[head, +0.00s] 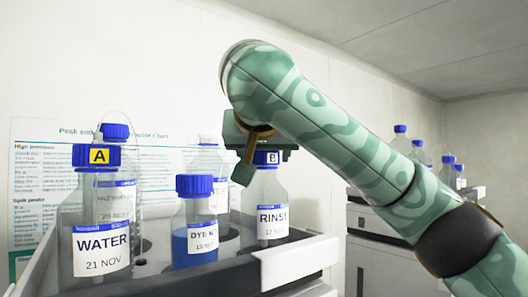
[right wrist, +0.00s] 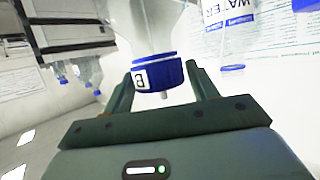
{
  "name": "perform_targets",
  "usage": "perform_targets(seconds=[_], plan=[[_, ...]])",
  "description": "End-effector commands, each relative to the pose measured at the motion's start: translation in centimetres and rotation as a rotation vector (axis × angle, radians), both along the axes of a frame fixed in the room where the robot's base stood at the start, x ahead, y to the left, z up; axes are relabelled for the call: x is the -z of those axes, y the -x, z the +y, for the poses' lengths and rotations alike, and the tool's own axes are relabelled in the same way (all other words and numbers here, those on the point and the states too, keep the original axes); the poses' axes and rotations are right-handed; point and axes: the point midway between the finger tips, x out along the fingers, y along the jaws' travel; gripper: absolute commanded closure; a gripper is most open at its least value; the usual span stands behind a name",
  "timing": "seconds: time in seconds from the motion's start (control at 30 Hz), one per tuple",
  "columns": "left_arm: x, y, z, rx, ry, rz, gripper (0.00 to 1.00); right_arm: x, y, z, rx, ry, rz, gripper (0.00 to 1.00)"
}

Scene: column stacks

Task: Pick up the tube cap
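A blue cap with a white B label (head: 267,158) sits on the clear RINSE bottle (head: 266,200) in the head view. In the right wrist view this cap (right wrist: 157,75) has a short pale stub at its middle. My right gripper (right wrist: 160,72) has its fingers spread on either side of the cap, with a narrow gap showing at the right. In the head view the right gripper (head: 250,160) hides part of the cap's top. My left gripper is not in view.
A shorter bottle of blue liquid (head: 195,240) stands between the WATER and RINSE bottles, with more bottles behind. All stand in a pale tray (head: 295,262) with a raised rim. More bottles (head: 448,170) stand on a cabinet at right.

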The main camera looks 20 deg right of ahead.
Motion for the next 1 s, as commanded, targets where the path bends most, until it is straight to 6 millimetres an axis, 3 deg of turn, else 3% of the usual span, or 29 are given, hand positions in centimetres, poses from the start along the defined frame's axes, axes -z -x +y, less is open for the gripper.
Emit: perform_targets(seconds=[0.03, 0.1, 0.47, 0.67, 0.77, 0.9, 1.0], plan=[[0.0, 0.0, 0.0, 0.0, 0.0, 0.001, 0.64, 0.0, 0.0, 0.0, 0.0, 0.0, 0.0, 0.57], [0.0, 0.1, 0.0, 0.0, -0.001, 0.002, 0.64, 0.0, 0.0, 0.0, 0.0, 0.0, 0.0, 0.69], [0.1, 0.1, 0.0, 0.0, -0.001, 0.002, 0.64, -0.4, 0.0, 0.0, 0.0, -0.001, 0.0, 0.69], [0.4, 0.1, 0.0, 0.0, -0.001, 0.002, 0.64, -3.1, 0.1, 0.1, 0.001, -0.002, -0.001, 0.69], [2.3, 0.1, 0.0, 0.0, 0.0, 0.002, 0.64, -4.8, 1.9, 0.1, 0.001, -0.002, -0.006, 0.69], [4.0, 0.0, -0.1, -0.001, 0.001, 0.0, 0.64, -8.5, 5.1, 0.2, 0.002, -0.003, -0.004, 0.69], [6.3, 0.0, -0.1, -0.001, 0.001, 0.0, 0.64, -9.4, 7.9, 0.2, 0.0, -0.001, -0.005, 0.69]])
